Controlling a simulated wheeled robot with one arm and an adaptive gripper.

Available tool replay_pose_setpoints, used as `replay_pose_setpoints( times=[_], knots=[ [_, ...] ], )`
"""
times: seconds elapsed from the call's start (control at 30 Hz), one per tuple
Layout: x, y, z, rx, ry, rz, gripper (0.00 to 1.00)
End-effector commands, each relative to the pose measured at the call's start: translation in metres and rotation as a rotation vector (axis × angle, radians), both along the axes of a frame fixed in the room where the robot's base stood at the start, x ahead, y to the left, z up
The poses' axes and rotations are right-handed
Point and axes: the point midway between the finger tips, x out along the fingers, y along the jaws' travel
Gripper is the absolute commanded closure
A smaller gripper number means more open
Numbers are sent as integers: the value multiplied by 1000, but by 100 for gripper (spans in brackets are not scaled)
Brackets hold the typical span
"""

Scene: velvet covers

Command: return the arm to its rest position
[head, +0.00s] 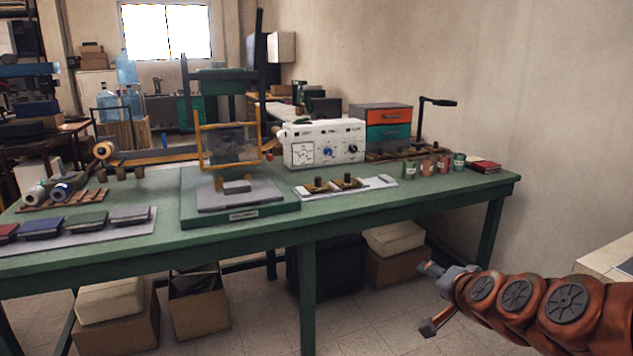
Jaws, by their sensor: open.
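My gripper (429,298) is at the end of my copper-coloured arm (520,297), at the lower right of the head view. Its two fingers are spread apart with nothing between them. It is in front of the green table (370,210), below the level of the tabletop, and shows apart from the table. The arm reaches in from the right edge of the picture, and its base is out of view.
A press with a yellow frame (230,167) stands mid-table, beside a white control box (325,143). Velvet-like covers (86,222) lie at the left front. Cardboard boxes (118,322) stand under the table. A pale surface (607,258) is at the right edge. The floor around the gripper looks clear.

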Motion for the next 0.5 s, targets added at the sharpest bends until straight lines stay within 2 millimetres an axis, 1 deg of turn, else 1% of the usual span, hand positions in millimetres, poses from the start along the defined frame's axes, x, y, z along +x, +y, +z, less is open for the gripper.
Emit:
replay_pose_setpoints(
  times=[0.03,0.1,0.17,0.2,0.27,0.33,0.37,0.4,0.47,0.5],
  knots=[
    [-12,21,16,-31,50,69,34],
    [-31,45,17,-67,135,161,34],
    [-51,63,19,-103,207,236,34],
    [-64,73,21,-126,252,282,34],
    [-87,86,23,-161,326,349,34],
    [-115,97,26,-201,416,425,34],
    [-128,101,28,-219,454,455,34],
    [-145,105,31,-241,505,494,34],
    [-171,108,37,-275,582,547,34],
    [-189,109,41,-295,633,580,34]
  ],
)
